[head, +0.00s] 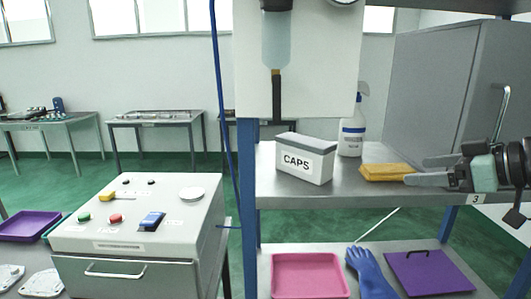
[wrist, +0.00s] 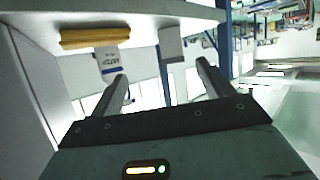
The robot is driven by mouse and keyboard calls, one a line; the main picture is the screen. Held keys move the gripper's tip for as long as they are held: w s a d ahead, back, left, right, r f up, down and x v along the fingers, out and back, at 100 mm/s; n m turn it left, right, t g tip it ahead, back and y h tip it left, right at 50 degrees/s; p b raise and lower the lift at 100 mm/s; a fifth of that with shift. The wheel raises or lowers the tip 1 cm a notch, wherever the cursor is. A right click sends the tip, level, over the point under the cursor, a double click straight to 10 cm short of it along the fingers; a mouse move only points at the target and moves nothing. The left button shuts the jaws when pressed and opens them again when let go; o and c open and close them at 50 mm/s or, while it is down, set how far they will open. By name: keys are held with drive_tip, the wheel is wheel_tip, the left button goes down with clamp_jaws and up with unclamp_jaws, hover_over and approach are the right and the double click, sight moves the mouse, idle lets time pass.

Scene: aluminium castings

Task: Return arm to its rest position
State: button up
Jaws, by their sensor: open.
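My gripper (head: 425,170) is at the right of the head view, pointing left, with its two fingers apart and nothing seen between them. It is in front of the upper metal shelf (head: 340,192). In the head view its fingertips appear close to a yellow sponge-like block (head: 386,172) on that shelf; I cannot tell whether they touch. In the wrist view my gripper (wrist: 165,75) shows two spread fingers with an empty gap, and the yellow block (wrist: 95,38) is at the upper left, clear of them.
A white CAPS box (head: 305,160) and a spray bottle (head: 353,130) stand on the upper shelf. A grey cabinet (head: 430,85) is behind my gripper. A control console (head: 140,225) stands left.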

drive_tip(key=s+a+f+m+g+h+b, duration=0.1)
drive_tip(key=a+f+h+b, duration=0.2)
drive_tip(key=a+f, duration=0.3)
drive_tip(key=s+a+f+m+g+h+b, duration=0.1)
drive_tip(key=s+a+f+h+b, duration=0.2)
drive_tip(key=f, duration=0.5)
drive_tip(key=s+a+f+g+b, duration=0.1)
drive_tip(key=s+a+f+g, duration=0.1)
drive_tip(key=s, duration=0.4)
drive_tip(key=s+a+f+n+g+h+b, duration=0.1)
drive_tip(key=s+a+f+g, duration=0.2)
drive_tip(key=s, duration=0.3)
drive_tip(key=s+a+f+g+b, duration=0.1)
drive_tip(key=s+a+f+g, duration=0.1)
drive_tip(key=s+f, duration=0.3)
drive_tip(key=shift+s+a+g+h+b, duration=0.15)
drive_tip(key=shift+s+g+h+b, duration=0.25)
drive_tip(key=shift+s+g, duration=0.5)
drive_tip(key=shift+s, duration=0.25)
